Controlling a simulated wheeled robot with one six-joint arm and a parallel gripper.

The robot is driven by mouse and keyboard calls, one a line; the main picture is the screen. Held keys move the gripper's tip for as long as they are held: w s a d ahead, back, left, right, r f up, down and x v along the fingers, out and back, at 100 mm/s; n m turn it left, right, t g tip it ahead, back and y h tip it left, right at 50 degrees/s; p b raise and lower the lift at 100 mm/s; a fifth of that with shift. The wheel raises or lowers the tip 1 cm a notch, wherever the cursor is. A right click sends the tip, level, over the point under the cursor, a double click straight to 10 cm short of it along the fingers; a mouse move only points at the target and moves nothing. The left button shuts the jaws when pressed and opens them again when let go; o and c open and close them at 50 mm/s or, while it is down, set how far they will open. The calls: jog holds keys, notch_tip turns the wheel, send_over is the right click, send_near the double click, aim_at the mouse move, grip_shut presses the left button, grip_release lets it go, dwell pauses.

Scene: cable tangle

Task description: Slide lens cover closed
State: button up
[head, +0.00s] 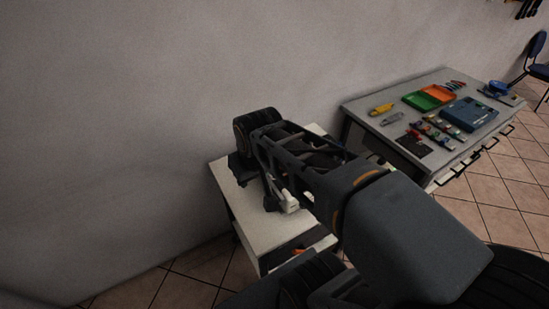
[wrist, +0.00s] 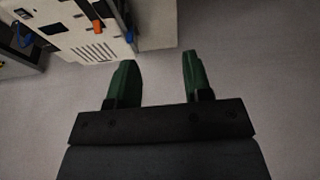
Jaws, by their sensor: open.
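My gripper (wrist: 159,64) shows in the wrist view with its two green fingers apart and nothing between them. A white housing (wrist: 65,24) with vent slots, dark openings, an orange plug (wrist: 97,27) and a blue plug (wrist: 129,38) is at the upper left of the wrist view, apart from the fingers. I cannot make out a lens or a lens cover in either view. In the head view my arm reaches over a small white-topped cabinet (head: 249,218) against the wall, and my fingertips cannot be made out there.
A grey workbench (head: 372,116) stands to the right, holding a green bin (head: 421,101), an orange bin (head: 439,92), a blue case (head: 469,114) and small tools. A blue chair (head: 538,50) is at the far right. Tiled floor (head: 190,268) is open in front of the cabinet.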

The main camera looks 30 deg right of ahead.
jog(key=w+d+f+g+b, duration=0.1)
jog(key=w+d+f+g, duration=0.15)
jog(key=w+d, duration=0.45)
jog(key=w+d+f+g+b, duration=0.1)
jog(key=w+d+f+b, duration=0.15)
jog(key=w, duration=0.75)
jog(key=f, duration=0.4)
jog(key=f+p, duration=0.1)
jog(key=f, duration=0.3)
jog(key=d+f, duration=0.1)
jog(key=f, duration=0.4)
jog(key=shift+w+f, duration=0.1)
jog(key=shift+w, duration=0.2)
jog(key=shift+f, duration=0.6)
grip_shut()
